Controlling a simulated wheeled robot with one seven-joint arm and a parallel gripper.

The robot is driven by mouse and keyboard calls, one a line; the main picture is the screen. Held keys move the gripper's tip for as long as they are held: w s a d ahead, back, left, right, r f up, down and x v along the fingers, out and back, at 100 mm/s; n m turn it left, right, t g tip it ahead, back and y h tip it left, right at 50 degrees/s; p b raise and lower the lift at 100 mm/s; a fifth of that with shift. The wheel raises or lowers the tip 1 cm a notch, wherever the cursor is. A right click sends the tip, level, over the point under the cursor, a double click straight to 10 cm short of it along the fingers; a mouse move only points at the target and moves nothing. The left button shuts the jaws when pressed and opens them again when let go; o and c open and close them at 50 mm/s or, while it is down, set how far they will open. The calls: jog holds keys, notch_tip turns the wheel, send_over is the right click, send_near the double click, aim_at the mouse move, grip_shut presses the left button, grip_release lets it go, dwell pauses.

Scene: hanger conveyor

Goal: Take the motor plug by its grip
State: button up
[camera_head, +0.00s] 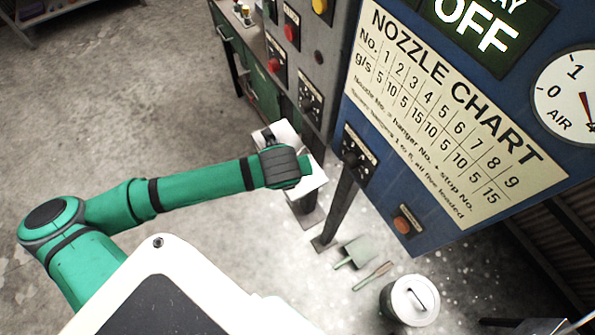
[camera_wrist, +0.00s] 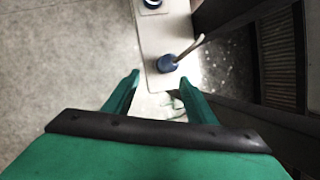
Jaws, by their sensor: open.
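In the head view my wrist covers much of the pale plate (camera_head: 283,133), and the blue piece cannot be told there.
A round dark-rimmed fitting (camera_wrist: 152,3) is on the plate's far end. In the head view, a grey switch panel (camera_head: 318,57) and a blue nozzle chart board (camera_head: 412,215) stand right of my arm. Floor at left is clear.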

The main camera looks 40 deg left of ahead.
jog(key=w, duration=0.1)
jog(key=w+f+m, duration=0.2)
jog(key=w, duration=0.1)
jog(key=shift+f+g, duration=0.1)
jog(key=shift+g, duration=0.2)
jog(key=shift+y, duration=0.3)
jog(key=shift+s+x, duration=0.15)
jog(key=shift+x, duration=1.25)
jog(key=shift+s+x, duration=0.1)
jog(key=shift+x, duration=1.3)
jog(key=shift+a, duration=0.15)
jog(key=shift+c, duration=0.6)
jog(key=c, duration=0.9)
